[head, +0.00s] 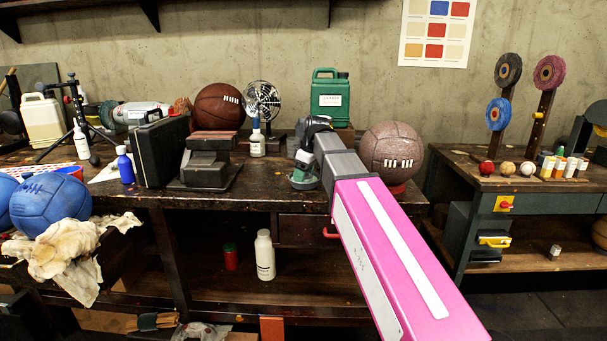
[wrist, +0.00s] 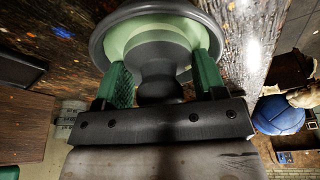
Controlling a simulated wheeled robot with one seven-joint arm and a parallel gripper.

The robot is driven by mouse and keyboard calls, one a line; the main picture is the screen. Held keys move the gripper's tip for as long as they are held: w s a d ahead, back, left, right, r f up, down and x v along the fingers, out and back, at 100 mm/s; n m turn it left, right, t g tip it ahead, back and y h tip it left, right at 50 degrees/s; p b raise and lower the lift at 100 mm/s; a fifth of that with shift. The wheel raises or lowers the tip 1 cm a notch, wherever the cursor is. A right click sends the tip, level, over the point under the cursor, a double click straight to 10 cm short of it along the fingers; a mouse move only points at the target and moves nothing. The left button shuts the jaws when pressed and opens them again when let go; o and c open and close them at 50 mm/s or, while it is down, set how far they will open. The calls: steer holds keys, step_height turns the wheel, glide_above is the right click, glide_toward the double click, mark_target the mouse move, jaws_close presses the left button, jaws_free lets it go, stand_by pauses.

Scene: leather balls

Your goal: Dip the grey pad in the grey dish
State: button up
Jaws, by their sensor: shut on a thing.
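My gripper (wrist: 162,62) has its two green fingers shut on the dark grey knob of the grey pad (wrist: 158,50). The pad's wide end lies inside the outline of the round grey dish (wrist: 101,43), which has a pale green inside. I cannot tell how deep the pad sits or whether it touches the bottom. In the head view the dish (head: 303,183) stands near the front of the dark workbench, below my gripper (head: 305,160). My arm and gripper hide most of the pad there.
A black block on a plate (head: 205,168) stands left of the dish. A small fan (head: 262,100), a white bottle (head: 257,145) and a green canister (head: 330,98) are behind. A brown ball (head: 391,152) is close on the right. The bench's front edge is near.

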steer(key=shift+r, duration=2.7)
steer(key=shift+r, duration=2)
